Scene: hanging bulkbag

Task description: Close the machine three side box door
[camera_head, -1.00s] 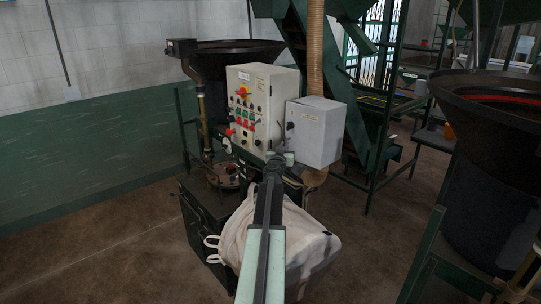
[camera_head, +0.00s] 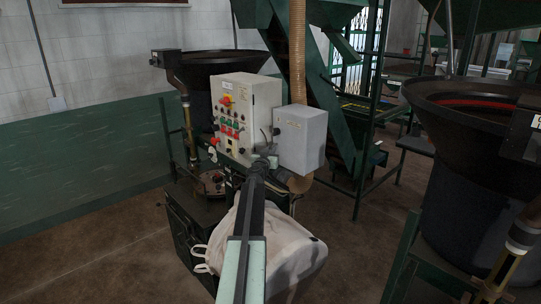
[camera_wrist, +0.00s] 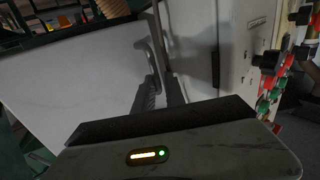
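The side box (camera_head: 302,138) is a pale grey box on the right of the cream control panel (camera_head: 246,112). A small dark latch or knob (camera_head: 276,131) shows on its left edge. My gripper (camera_head: 266,161) is at the box's lower left edge, in front of the panel. In the wrist view the two thin dark fingers (camera_wrist: 160,88) stand a little apart in front of a pale box face (camera_wrist: 75,75). I see nothing clearly held between them. Whether they touch the box, and how far its door is open, I cannot tell.
Red and green buttons (camera_wrist: 272,92) are close on the right in the wrist view. A white bag (camera_head: 285,250) lies below my arm, beside a dark cabinet (camera_head: 185,230). A large dark bowl machine (camera_head: 470,110) stands at right. Floor is clear at left.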

